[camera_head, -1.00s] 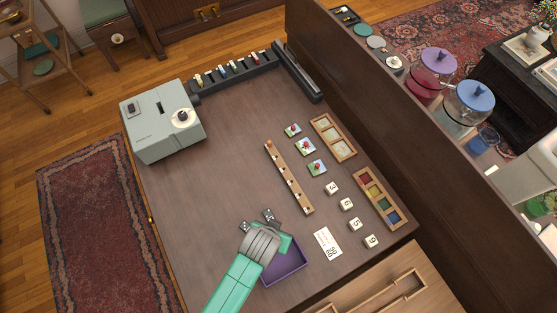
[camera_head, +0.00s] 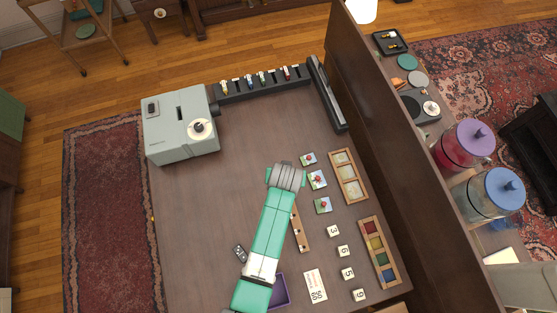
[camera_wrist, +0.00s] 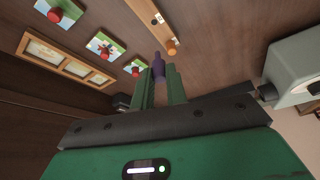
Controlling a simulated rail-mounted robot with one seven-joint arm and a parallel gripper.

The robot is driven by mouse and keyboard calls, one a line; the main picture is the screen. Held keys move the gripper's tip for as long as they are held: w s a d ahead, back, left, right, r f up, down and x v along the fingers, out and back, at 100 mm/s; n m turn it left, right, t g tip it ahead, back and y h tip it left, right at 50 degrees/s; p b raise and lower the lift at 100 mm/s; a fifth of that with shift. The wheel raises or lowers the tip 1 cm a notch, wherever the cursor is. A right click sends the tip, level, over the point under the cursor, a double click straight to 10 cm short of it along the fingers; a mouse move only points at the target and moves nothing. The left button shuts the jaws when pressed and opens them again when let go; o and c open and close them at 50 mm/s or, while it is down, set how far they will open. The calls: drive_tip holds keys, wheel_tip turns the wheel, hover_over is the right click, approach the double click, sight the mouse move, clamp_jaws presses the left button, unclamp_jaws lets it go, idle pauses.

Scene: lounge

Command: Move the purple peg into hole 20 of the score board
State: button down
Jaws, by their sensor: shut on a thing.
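The purple peg (camera_wrist: 158,67) is upright in the wrist view, held between the green fingers of my gripper (camera_wrist: 161,82). The score board appears to be the long wooden strip with a row of holes (camera_wrist: 148,8). An orange-brown knob or peg (camera_wrist: 171,47) is at its near end in that view, just right of the purple peg. The peg looks apart from the strip. In the head view the strip (camera_head: 301,238) is partly covered by my arm, and my gripper (camera_head: 287,165) is near its far end. Hole numbers cannot be read, and the peg is hidden there.
Picture tiles with red knobs (camera_head: 317,179) and a wooden frame (camera_head: 348,177) lie to the right. Number tiles (camera_head: 343,251), a colour tray (camera_head: 379,251), a card (camera_head: 316,285) and a purple tray (camera_head: 281,291) are nearer. A grey machine (camera_head: 180,125) stands left. The table's middle left is clear.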

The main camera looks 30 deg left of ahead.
drive_tip(key=shift+s+f, duration=0.1)
drive_tip(key=shift+f, duration=0.05)
drive_tip(key=shift+f, duration=0.1)
drive_tip(key=shift+f+b, duration=2.85)
drive_tip(key=shift+b, duration=0.25)
drive_tip(key=shift+r, duration=0.1)
drive_tip(key=shift+f+b, duration=0.75)
drive_tip(key=shift+f, duration=0.7)
drive_tip(key=c, duration=1.3)
unclamp_jaws()
